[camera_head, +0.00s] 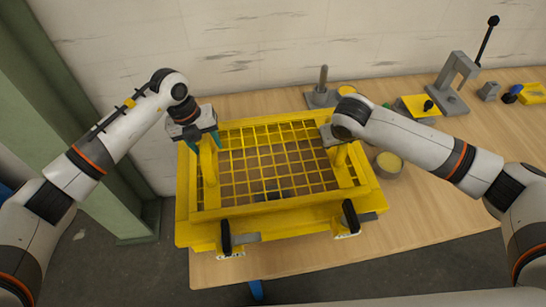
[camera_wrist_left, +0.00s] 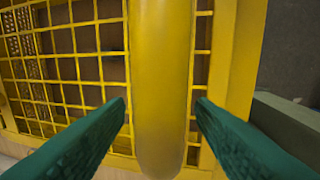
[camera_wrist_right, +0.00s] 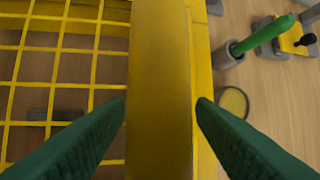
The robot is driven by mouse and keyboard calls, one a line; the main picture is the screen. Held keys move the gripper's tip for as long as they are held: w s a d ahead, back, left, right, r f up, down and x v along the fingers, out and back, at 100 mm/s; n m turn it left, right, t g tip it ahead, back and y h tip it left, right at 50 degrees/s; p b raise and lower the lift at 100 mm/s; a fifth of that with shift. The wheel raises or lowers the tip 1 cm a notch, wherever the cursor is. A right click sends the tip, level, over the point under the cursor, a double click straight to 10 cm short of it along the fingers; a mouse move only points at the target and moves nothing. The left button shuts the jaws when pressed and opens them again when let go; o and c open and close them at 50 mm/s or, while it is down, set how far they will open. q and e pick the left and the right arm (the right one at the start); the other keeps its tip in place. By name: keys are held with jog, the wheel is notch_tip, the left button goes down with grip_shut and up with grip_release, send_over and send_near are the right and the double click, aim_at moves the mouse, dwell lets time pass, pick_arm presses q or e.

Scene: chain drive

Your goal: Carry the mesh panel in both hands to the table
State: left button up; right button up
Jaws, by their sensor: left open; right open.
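The yellow mesh panel (camera_head: 270,155) lies over the near left part of the wooden table, its front edge near the table's front edge. It has a raised yellow handle on each side. My left gripper (camera_head: 203,143) is open at the left handle (camera_head: 209,165); in the left wrist view the handle (camera_wrist_left: 161,80) stands between the green fingers (camera_wrist_left: 160,110). My right gripper (camera_head: 335,140) is open at the right handle (camera_head: 341,165). In the right wrist view that handle (camera_wrist_right: 160,90) lies between the fingers (camera_wrist_right: 160,108). Finger contact cannot be told.
Two black knobs or latches (camera_head: 350,216) sit at the panel's front. A round tin (camera_head: 388,165) stands close to its right. A grey post on a base (camera_head: 322,88) stands behind it. A grey press (camera_head: 452,85) stands back right. A green column (camera_head: 85,120) rises at left.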

jog(key=shift+f, duration=0.1)
pick_arm(q)
grip_shut()
pick_arm(e)
grip_shut()
dwell(1.1)
pick_arm(q)
jog(key=shift+w+r, duration=0.15)
jog(key=shift+r, duration=0.05)
pick_arm(e)
jog(key=shift+w+r, duration=0.2)
jog(key=shift+r, duration=0.05)
